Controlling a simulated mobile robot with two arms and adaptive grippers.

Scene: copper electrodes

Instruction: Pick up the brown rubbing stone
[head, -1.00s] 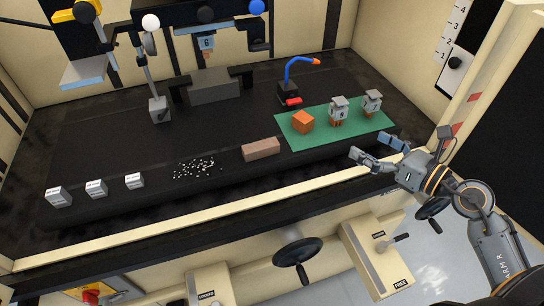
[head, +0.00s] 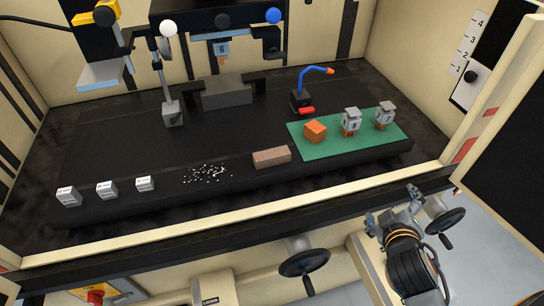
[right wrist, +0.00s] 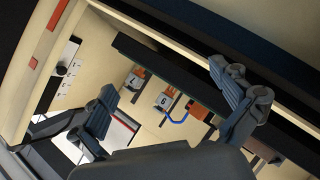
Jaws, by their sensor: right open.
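The brown rubbing stone (head: 271,157) is a reddish-brown block lying on the black table near its front edge, just left of the green mat (head: 377,142). My right gripper (head: 392,208) is open and empty, in front of the table's front rail, to the right of the stone and well apart from it. In the right wrist view the two fingers stand wide apart with nothing between them. A brown shape shows low at the right there, partly hidden; I cannot tell if it is the stone. My left gripper is not in view.
The mat carries an orange cube (head: 315,131) and two numbered electrodes (head: 351,122). White grains (head: 208,174) lie left of the stone, with small white blocks (head: 107,190) farther left. The pale front rail (head: 245,214) and a handwheel (head: 303,262) are near my arm.

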